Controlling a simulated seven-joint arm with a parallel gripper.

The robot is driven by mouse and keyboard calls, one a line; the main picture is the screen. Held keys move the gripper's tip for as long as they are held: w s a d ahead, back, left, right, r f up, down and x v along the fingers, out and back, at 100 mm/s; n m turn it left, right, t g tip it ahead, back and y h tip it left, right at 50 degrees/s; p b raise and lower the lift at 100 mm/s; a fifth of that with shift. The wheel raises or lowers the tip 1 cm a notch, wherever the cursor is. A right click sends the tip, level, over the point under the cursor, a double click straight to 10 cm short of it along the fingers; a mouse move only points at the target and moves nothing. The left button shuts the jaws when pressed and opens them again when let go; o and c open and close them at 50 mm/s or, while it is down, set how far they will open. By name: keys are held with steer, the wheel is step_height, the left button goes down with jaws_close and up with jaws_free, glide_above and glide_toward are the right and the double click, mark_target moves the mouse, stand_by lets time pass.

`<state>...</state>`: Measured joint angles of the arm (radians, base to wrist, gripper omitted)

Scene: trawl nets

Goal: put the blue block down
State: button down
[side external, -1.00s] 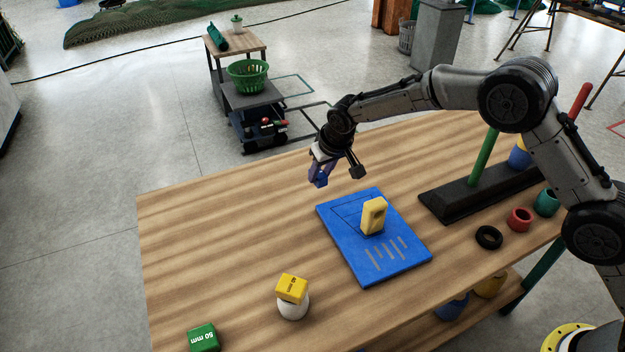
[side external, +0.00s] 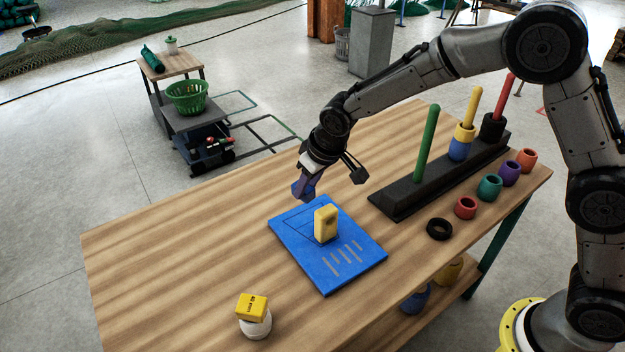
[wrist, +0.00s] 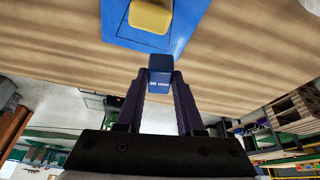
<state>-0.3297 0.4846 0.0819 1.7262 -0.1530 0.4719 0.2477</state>
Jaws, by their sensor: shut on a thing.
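My gripper (side external: 303,190) is shut on the blue block (wrist: 160,75), which shows lettering and sits between the two fingertips in the wrist view. In the side view the blue block (side external: 308,190) is partly covered by the fingers, near the far edge of the blue board (side external: 350,275). Whether it touches anything below cannot be told. A yellow block (side external: 326,224) stands upright on the board; it also shows at the top of the wrist view (wrist: 150,15).
Another yellow block (side external: 252,308) rests on a white round thing (side external: 256,327) at the front. A black peg rack (side external: 400,196) with coloured pegs stands at right, with several loose rings such as a black ring (side external: 439,229) before it. The table's left part is clear.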

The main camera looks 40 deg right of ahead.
steer(key=w+d+m, duration=0.1)
steer(key=d+m, duration=0.1)
steer(key=d, duration=1.2)
steer(key=shift+h, duration=0.3)
steer(key=w+f, duration=0.3)
steer(key=w, duration=0.1)
steer(key=w+f, duration=0.3)
steer(key=w, duration=0.2)
steer(key=w+f, duration=0.3)
steer(key=w, duration=0.2)
steer(key=shift+d, duration=0.35)
steer(key=shift+f, duration=0.2)
steer(key=shift+w+f, duration=0.15)
steer(key=shift+f, duration=1.4)
steer(key=shift+f, duration=0.1)
steer(key=c, duration=0.5)
jaws_free()
steer(key=shift+f, duration=0.1)
steer(key=shift+c, duration=0.2)
